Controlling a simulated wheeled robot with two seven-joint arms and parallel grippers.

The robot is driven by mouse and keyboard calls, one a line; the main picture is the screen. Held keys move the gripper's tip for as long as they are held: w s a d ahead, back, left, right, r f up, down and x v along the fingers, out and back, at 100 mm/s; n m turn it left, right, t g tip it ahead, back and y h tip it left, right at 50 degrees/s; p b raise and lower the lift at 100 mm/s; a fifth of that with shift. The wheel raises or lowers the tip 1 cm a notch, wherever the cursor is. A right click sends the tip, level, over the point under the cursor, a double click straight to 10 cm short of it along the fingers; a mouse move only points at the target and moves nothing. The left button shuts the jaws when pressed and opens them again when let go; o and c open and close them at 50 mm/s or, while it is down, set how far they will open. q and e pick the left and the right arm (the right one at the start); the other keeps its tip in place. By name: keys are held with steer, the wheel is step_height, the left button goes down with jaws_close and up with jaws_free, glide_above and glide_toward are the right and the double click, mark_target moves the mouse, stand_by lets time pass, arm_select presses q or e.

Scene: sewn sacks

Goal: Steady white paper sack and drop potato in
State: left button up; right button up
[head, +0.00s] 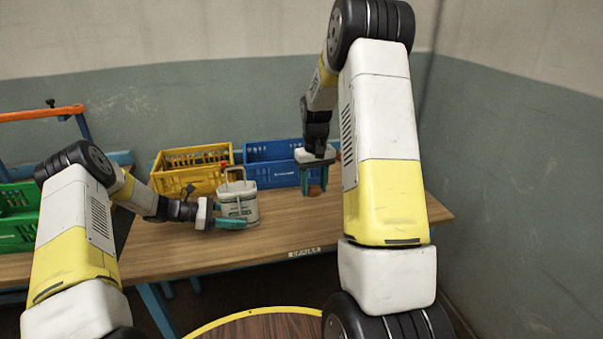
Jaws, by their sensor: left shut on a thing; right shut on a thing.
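My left gripper (232,222), with teal fingers, is shut on the sack's lower front from the left. My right gripper (314,182) points down to the right of the sack, over the table. It is shut on a brown potato (314,190), which shows small between and below the fingers. The potato is apart from the sack. The inside of the sack is hard to make out from here.
A yellow crate (160,184) and a blue crate (270,174) stand at the back of the table (290,236). Green crates (18,232) are at the far left by an orange bar (40,114). The table front right of the sack is clear.

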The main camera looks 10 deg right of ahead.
steer(key=w+a+r, duration=0.2)
steer(key=a+r, duration=0.2)
steer(key=a, duration=0.4)
steer(key=w+a+r+m, duration=0.1)
steer(key=a+r, duration=0.4)
steer(key=a, duration=0.2)
steer(key=w+a+r, duration=0.2)
steer(key=a+r, duration=0.2)
steer(key=a, duration=0.4)
steer(key=shift+w+a+f, duration=0.1)
steer(key=shift+a+f, duration=0.05)
steer(key=shift+f, duration=2.8)
steer(key=shift+f, duration=0.15)
steer(key=shift+f, duration=2.1)
steer(key=o, duration=1.2)
